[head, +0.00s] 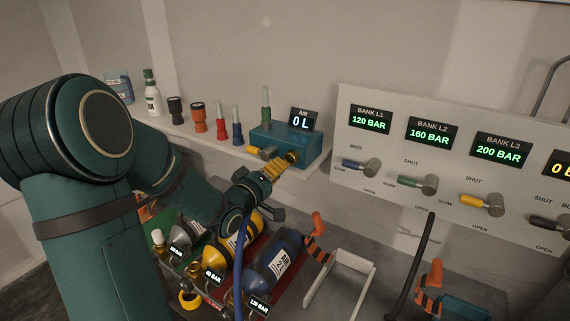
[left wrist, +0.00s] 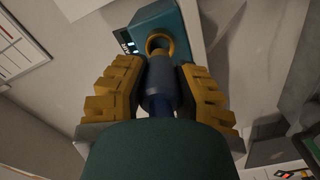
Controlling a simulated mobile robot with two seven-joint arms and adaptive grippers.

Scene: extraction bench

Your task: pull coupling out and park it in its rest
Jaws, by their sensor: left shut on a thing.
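My left gripper (head: 265,174) is shut on the coupling, just in front of the teal block (head: 272,143) on the shelf. In the left wrist view the coupling (left wrist: 160,84) is a dark blue-grey cylinder between the two yellow ridged fingers (left wrist: 160,95). Its far end lines up with the brass ring (left wrist: 160,41) on the teal block. I cannot tell whether it is still seated in the ring or just clear of it. A blue hose (head: 239,267) hangs down below the gripper. I cannot tell which fixture is the coupling's rest. My right gripper is not in view.
Gas cylinders (head: 273,262) lie in a rack below the gripper. A white frame (head: 340,285) and orange-black striped holders (head: 317,232) stand to the right. The valve panel (head: 405,185) is on the right wall. Bottles and coloured fittings (head: 198,118) line the shelf.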

